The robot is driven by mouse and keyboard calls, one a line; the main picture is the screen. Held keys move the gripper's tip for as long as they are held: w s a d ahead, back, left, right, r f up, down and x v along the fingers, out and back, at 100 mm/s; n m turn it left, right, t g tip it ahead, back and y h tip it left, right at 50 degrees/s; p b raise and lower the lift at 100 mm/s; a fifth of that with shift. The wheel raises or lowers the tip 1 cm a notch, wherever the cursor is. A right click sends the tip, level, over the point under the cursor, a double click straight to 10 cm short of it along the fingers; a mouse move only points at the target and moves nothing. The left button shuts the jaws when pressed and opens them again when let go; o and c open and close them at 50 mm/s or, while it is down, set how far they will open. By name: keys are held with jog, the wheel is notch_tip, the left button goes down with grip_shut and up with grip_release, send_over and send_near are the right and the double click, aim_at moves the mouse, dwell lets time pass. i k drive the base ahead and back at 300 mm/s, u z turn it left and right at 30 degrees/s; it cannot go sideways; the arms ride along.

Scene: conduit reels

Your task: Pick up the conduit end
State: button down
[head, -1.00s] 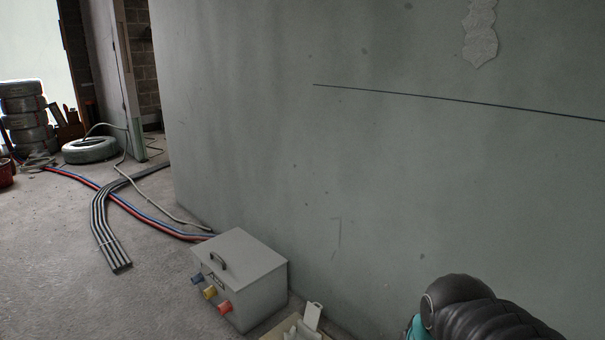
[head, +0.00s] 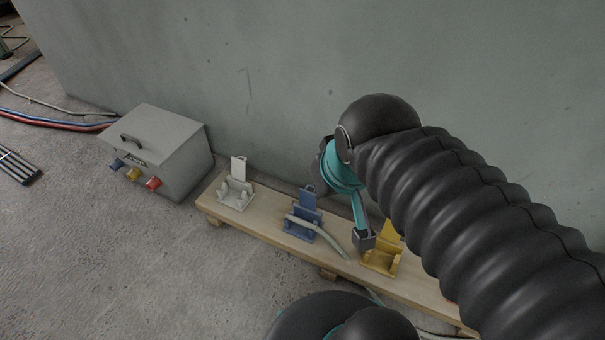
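A pale grey conduit (head: 325,237) lies across a blue holder (head: 303,222) on a low wooden bench (head: 268,236). One end of it rests at the holder, and it slopes down to the right toward the bench's front edge. My gripper (head: 363,240), teal with a dark grey tip, hangs over the bench between the blue holder and a yellow holder (head: 381,260). It is right of the conduit and appears apart from it. Its finger opening is turned away or hidden, so I cannot tell whether it is open.
A white holder (head: 236,196) stands at the bench's left end. A grey box (head: 170,150) with blue, yellow and red sockets stands on the floor left of the bench. A plain wall (head: 270,80) rises close behind. Bare floor (head: 120,260) is free at the front left.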

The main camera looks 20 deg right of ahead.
aim_at(293, 218)
jog(key=k, duration=1.15)
jog(key=u, duration=0.65)
jog(key=i, duration=0.75)
jog(key=u, duration=0.1)
